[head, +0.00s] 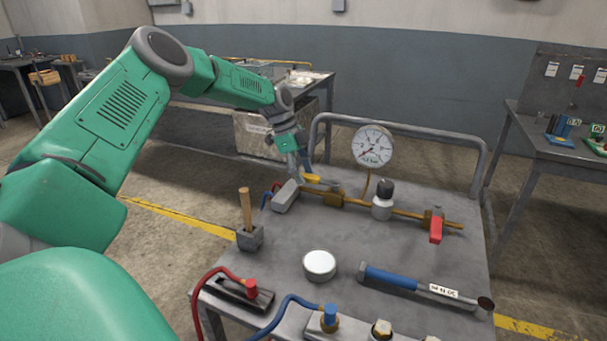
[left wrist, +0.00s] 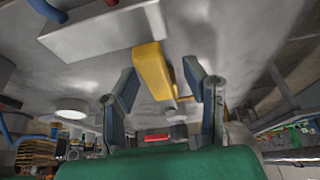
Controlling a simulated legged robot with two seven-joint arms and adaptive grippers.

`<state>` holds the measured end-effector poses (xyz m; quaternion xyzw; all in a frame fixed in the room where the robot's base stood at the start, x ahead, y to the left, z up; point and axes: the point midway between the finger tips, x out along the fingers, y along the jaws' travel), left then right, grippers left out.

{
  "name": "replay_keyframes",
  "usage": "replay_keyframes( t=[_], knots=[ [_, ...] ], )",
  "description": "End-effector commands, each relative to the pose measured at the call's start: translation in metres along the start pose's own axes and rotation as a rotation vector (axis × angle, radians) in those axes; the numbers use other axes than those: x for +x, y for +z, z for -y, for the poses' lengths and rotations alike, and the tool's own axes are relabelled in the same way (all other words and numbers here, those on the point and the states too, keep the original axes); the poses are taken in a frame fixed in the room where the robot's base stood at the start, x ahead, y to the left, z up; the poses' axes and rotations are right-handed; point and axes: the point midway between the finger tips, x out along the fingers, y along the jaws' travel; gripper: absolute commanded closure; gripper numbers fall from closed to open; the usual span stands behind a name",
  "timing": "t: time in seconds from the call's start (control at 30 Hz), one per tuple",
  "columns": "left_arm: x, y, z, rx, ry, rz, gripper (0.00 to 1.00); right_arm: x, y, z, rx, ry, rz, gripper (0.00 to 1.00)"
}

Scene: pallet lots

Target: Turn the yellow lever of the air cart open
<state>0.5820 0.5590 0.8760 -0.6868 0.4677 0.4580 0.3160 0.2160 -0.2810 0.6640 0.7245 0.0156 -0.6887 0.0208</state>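The yellow lever (head: 312,179) sits on the brass pipe (head: 360,202) at the far left of the air cart (head: 375,255). In the left wrist view the yellow lever (left wrist: 153,72) shows between the two spread fingers. My left gripper (head: 298,175) is at the lever from above and behind; it also shows in the left wrist view (left wrist: 165,85). It is open, with a gap on the right side of the lever; whether the left finger touches it I cannot tell. My right gripper is not in view.
A wooden-handled tool (head: 245,208), a white round cap (head: 319,265) and a blue-handled tool (head: 390,277) are on the cart top. A grey rail (head: 410,119) bounds its back.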

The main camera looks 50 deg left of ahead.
Motion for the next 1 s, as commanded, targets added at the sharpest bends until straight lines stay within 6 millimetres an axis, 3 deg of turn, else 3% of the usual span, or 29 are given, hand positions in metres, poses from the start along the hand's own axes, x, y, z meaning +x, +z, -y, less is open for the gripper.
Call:
replay_keyframes(
  t=[0.37, 0.8, 1.0],
  knots=[
    [-0.006, -0.002, -0.002, -0.002, 0.002, -0.001, 0.59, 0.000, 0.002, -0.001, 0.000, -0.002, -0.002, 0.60],
    [-0.089, 0.000, 0.002, -0.002, 0.001, -0.002, 0.59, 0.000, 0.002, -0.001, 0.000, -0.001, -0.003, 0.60],
    [-0.113, 0.001, 0.003, -0.003, 0.004, -0.001, 0.59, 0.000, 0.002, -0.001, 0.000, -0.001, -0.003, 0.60]
  ],
)
